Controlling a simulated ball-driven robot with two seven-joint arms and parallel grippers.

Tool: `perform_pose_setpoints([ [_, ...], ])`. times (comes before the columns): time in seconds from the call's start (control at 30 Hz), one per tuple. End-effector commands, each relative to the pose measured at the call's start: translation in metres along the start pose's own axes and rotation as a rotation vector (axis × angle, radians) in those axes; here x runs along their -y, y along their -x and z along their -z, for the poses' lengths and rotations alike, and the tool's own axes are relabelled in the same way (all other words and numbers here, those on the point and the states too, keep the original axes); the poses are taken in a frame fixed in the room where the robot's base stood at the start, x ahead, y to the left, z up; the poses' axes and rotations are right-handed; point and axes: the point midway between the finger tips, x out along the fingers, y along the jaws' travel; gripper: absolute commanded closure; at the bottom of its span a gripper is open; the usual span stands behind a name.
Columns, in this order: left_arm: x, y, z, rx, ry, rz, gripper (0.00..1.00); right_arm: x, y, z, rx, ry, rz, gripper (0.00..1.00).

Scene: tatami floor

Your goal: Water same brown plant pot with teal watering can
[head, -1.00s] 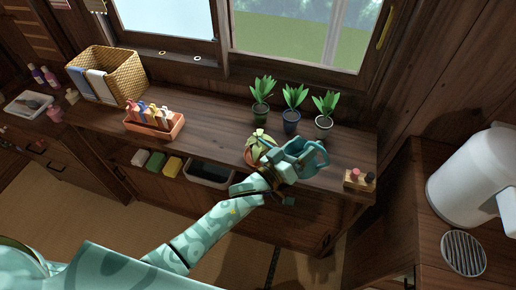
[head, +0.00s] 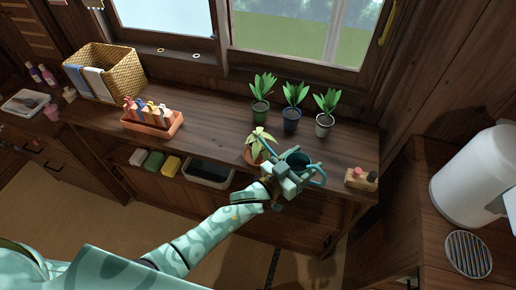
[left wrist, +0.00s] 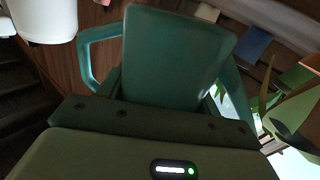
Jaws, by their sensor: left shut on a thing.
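The teal watering can (head: 299,160) is held above the front of the wooden counter in the head view, its dark opening facing up. Its thin spout reaches left over the plant, and its handle is on the right. My left gripper (head: 287,182) is shut on the can. The brown pot (head: 252,157) holds a pale, yellowish drooping plant (head: 262,137) and stands just left of the can, partly hidden by it. In the left wrist view the can's body (left wrist: 175,50) fills the middle, with green leaves (left wrist: 295,112) at the right. No water is visible. My right gripper is not in view.
Three green plants in a green pot (head: 260,114), a blue pot (head: 291,123) and a pale pot (head: 323,127) stand behind, near the window. A small wooden block with stamps (head: 361,178) is at the right. An orange tray (head: 153,124) and a wicker basket (head: 125,72) are at the left.

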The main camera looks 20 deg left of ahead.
Motion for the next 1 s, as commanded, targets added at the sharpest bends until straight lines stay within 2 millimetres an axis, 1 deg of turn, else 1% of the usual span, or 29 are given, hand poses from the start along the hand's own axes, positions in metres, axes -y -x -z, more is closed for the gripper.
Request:
perform_pose_setpoints([
  [0.17, 0.0, 0.0, 0.002, -0.002, 0.003, 0.0, 0.67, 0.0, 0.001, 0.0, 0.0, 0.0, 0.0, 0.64],
  [0.27, -0.003, -0.001, 0.006, -0.003, 0.003, -0.001, 0.67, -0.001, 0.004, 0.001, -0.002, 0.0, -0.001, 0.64],
  [0.7, -0.032, -0.008, 0.047, -0.004, 0.005, -0.001, 0.67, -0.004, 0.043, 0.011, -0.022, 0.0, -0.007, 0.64],
  [0.8, -0.036, -0.008, 0.049, -0.002, 0.005, 0.0, 0.67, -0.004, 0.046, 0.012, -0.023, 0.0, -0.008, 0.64],
  [1.0, -0.035, -0.008, 0.046, -0.001, 0.005, 0.0, 0.67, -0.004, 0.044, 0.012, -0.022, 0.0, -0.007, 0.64],
])
